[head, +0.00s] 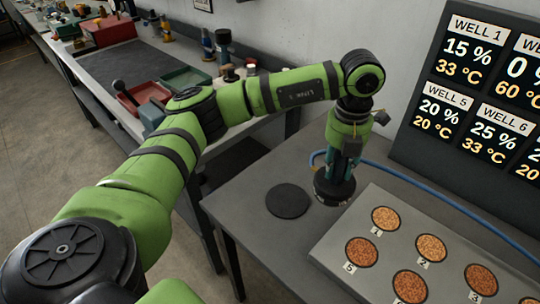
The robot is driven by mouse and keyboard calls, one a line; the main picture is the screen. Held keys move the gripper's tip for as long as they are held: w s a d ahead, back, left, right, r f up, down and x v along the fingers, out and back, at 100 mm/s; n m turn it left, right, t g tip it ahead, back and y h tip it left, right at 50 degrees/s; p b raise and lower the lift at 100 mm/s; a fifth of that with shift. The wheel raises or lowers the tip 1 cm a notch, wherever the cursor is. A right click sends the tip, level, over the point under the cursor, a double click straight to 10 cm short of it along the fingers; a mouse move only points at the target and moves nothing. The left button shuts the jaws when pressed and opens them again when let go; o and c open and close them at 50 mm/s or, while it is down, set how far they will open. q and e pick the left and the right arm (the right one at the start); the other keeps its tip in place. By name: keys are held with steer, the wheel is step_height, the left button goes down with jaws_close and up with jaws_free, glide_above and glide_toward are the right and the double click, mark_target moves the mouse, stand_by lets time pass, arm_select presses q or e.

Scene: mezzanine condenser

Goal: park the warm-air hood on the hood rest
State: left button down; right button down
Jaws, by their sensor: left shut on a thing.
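My left gripper (350,147) points down and is shut on the warm-air hood (335,187), a dark upright cylinder with a wide black lower rim. A blue hose (420,191) runs from the hood to the right. A flat black disc (288,200), which looks like the hood rest, lies bare on the grey table to the left of the hood. The hood is beside the disc, not over it. I cannot tell whether its rim touches the table or hangs just above it. The fingertips are partly hidden against the hood. My right gripper is out of view.
A grey well plate (372,210) with several numbered wells of orange grains sits right of the hood. A display board (435,160) with well readings stands behind. A cluttered side bench (125,60) with trays runs along the wall. The table is clear around the disc.

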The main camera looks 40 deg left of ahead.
arm_select(q)
steer(key=a+f+p, duration=0.2)
steer(key=a+f, duration=0.1)
steer(key=a, duration=0.1)
steer(key=s+a+f+p, duration=0.1)
steer(key=a+f+p, duration=0.1)
steer(key=a+f, duration=0.1)
steer(key=a+f+p, duration=0.2)
steer(key=a+f, duration=0.2)
steer(key=shift+s+a+f, duration=0.2)
steer(key=shift+a+f, duration=0.15)
steer(key=shift+f, duration=0.2)
steer(key=shift+f, duration=0.1)
steer(key=c, duration=0.9)
jaws_free()
